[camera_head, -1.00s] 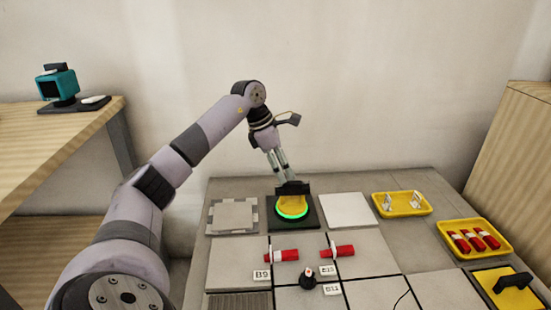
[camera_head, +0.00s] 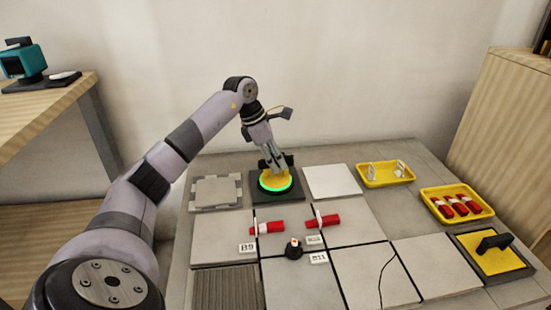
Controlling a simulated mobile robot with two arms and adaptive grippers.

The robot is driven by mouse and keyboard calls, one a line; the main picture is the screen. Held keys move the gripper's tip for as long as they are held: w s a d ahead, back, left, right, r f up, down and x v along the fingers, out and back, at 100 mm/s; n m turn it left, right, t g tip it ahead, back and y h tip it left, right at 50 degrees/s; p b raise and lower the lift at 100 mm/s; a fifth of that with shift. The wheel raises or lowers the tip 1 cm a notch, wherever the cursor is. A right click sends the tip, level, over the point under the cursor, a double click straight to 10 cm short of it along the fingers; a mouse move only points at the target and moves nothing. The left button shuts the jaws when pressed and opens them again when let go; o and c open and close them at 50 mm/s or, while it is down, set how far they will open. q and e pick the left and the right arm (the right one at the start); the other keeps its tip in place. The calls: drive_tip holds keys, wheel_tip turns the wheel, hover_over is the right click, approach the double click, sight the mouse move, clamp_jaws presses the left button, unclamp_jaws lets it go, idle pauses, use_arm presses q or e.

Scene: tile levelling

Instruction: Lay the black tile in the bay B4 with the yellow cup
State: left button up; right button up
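The yellow cup (camera_head: 272,182), with a black handle and a glowing green ring, stands on a black tile (camera_head: 294,197) at the back of the bench. My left gripper (camera_head: 273,164) comes down over the cup from above, with its fingers at the handle. It hides part of the handle, and I cannot tell whether the fingers are closed on it. The tile appears to lie flat on the bench. No label reading B4 can be made out. A B9 label (camera_head: 247,248) and a B11 label (camera_head: 319,258) show. My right gripper is not in view.
A grey tile (camera_head: 216,191) and a white tile (camera_head: 332,181) flank the black tile. Yellow trays (camera_head: 386,175) (camera_head: 436,209) and a yellow handled pad (camera_head: 495,262) are at right.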

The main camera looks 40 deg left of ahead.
use_arm(q)
clamp_jaws()
idle(0.4)
idle(0.4)
idle(0.5)
drive_tip(key=shift+o, duration=1.4)
unclamp_jaws()
drive_tip(key=v, duration=1.2)
